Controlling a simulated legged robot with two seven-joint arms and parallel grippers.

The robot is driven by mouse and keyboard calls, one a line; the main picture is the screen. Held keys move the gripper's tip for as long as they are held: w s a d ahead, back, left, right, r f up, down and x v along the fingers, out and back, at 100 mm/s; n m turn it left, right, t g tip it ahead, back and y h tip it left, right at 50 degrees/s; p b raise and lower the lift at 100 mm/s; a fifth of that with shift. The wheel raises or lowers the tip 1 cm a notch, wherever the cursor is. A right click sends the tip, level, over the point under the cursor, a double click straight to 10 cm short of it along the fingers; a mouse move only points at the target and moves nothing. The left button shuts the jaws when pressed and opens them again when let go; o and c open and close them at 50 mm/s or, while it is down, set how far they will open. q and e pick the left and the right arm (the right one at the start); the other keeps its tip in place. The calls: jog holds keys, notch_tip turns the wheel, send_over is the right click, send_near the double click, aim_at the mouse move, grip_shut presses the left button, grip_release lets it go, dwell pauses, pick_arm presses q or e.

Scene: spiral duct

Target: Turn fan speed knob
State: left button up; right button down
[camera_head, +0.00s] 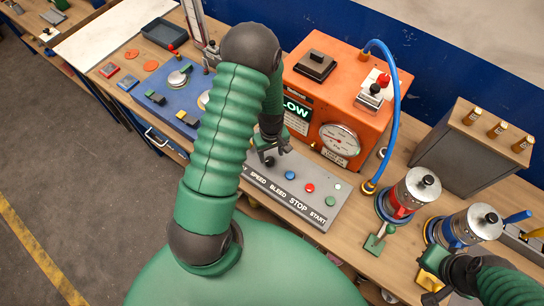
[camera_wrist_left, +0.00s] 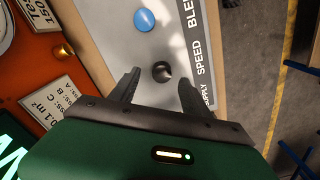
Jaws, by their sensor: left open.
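The fan speed knob (camera_wrist_left: 162,72) is small, round and black, on a grey control panel (camera_wrist_left: 110,20) beside the word SPEED. In the head view the dark knob (camera_head: 269,161) shows at the panel's upper left end, just below my left gripper (camera_head: 272,147). My left gripper also shows in the wrist view (camera_wrist_left: 159,80), open, with one dark finger on each side of the knob. No contact is visible, and I cannot tell the fingers' height over the panel.
Blue (camera_head: 290,175), red (camera_head: 310,188) and green (camera_head: 331,201) buttons sit along the panel. An orange gauge box (camera_head: 350,95) stands behind, with a blue hose (camera_head: 397,85). Two metal canisters (camera_head: 408,195) (camera_head: 470,226) stand right. My left arm hides part of the bench.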

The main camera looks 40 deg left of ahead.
aim_at(269, 160)
pick_arm(q)
jog(key=f, duration=0.2)
jog(key=a+f, duration=0.1)
jog(key=f, duration=0.1)
jog(key=shift+a+f+p, duration=0.15)
jog(key=shift+f+p, duration=0.15)
jog(key=shift+f, duration=0.05)
jog(key=shift+s+d, duration=0.1)
jog(key=shift+d, duration=0.2)
jog(key=shift+d+r, duration=0.15)
jog(key=shift+d, duration=0.2)
jog(key=c, duration=0.8)
jog(key=shift+a, duration=0.3)
grip_shut()
pick_arm(e)
jog(key=shift+s+a+r, duration=0.2)
jog(key=shift+a+r, duration=0.1)
jog(key=shift+r, duration=0.35)
